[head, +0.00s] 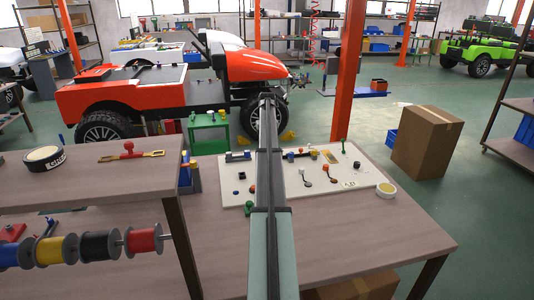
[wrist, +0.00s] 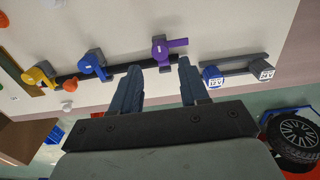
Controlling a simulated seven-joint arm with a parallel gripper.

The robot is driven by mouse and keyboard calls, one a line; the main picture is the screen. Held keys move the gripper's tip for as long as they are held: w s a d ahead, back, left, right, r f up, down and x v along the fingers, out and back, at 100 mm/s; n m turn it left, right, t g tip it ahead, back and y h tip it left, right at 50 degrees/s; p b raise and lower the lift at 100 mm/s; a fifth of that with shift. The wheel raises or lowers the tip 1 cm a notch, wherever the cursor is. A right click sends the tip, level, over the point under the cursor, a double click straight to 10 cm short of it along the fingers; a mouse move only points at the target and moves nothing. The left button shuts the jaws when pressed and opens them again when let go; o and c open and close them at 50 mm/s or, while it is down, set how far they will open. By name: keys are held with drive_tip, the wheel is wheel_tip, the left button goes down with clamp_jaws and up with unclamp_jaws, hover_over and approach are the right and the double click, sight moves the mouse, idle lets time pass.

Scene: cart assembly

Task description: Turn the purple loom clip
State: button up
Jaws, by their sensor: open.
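The purple loom clip (wrist: 160,50) sits on a dark harness strip on the pale board, with a grey block behind it. Its lever points right in the wrist view. My gripper (wrist: 157,67) is open, its two blue-grey fingers pointing at the board with the clip just beyond and between their tips. Nothing is held; I cannot tell whether a finger touches the clip. In the head view my arm crosses the board (head: 350,181), and I cannot make out the clip or the fingertips there.
A blue clip (wrist: 92,65) and a yellow clip (wrist: 38,75) lie left along the strip. Labelled blue-and-white (wrist: 212,73) and grey (wrist: 265,72) connectors sit to the right. The front-right tabletop (head: 390,235) is clear.

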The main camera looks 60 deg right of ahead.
wheel_tip(320, 180, down, 6)
drive_tip(key=shift+r, duration=0.1)
drive_tip(key=shift+f, duration=0.2)
drive_tip(key=shift+c, duration=0.3)
drive_tip(key=c, duration=0.5)
drive_tip(key=m, duration=0.5)
drive_tip(key=shift+r, duration=0.1)
drive_tip(key=shift+c, duration=0.2)
drive_tip(key=m, duration=0.4)
drive_tip(key=shift+m, duration=0.4)
drive_tip(key=m, duration=0.7)
drive_tip(key=shift+w, duration=0.1)
drive_tip(key=o, duration=0.3)
drive_tip(key=shift+m, duration=0.5)
drive_tip(key=o, duration=0.5)
